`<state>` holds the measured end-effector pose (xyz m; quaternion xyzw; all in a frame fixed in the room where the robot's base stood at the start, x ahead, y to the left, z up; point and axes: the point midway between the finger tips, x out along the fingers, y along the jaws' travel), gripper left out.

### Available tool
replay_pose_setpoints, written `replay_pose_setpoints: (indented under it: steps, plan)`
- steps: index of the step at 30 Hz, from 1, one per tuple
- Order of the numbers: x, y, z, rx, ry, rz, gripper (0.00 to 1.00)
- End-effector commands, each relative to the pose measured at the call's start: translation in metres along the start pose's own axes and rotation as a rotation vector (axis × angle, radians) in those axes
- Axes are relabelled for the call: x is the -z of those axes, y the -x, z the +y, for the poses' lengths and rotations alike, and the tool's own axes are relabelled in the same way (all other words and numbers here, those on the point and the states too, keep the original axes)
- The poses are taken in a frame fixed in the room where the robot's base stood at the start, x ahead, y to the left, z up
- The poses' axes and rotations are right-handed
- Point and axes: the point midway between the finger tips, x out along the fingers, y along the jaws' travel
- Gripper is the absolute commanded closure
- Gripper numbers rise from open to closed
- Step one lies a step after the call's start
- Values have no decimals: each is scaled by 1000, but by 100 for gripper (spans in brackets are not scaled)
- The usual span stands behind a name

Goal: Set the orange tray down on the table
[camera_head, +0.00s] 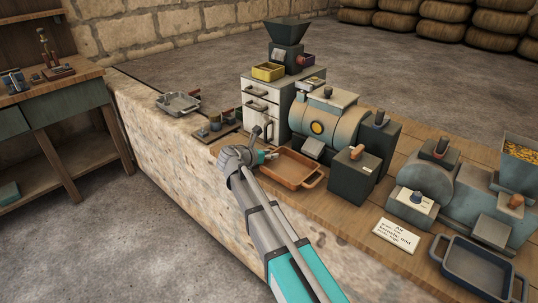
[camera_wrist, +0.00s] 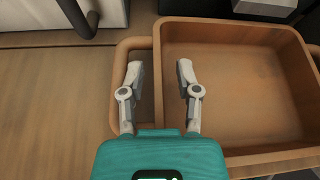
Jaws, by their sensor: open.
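The orange tray (camera_head: 291,170) is an orange-brown rectangular tray with a loop handle at each end. It appears to sit level on the wooden table (camera_head: 340,222), in front of the engine, and it is empty. In the wrist view the tray (camera_wrist: 240,95) fills the right side, with its near handle at the left. My gripper (camera_head: 270,155) is at the tray's left end. In the wrist view my gripper (camera_wrist: 160,75) is open, one finger over the handle loop and the other over the tray's inside, with the tray wall between them. Contact cannot be told.
A dark box (camera_head: 352,178) with an orange knob stands close right of the tray. The engine drum (camera_head: 325,120) is behind it, and a white drawer cabinet (camera_head: 262,100) behind left. A grey tray (camera_head: 178,103) lies far left, a dark blue tray (camera_head: 478,268) at right.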

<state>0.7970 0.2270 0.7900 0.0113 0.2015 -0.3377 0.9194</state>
Motion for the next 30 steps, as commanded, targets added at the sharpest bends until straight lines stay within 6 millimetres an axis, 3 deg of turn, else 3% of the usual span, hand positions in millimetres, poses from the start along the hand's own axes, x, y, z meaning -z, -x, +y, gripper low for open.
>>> replay_pose_setpoints:
  steps: [8, 24, 30]
  plan:
    - [-4, 10, 0, -1, 0, 0, 57]
    - [-5, 91, -1, -2, 1, 0, 57]
    - [-4, 113, 0, -1, 1, 0, 57]
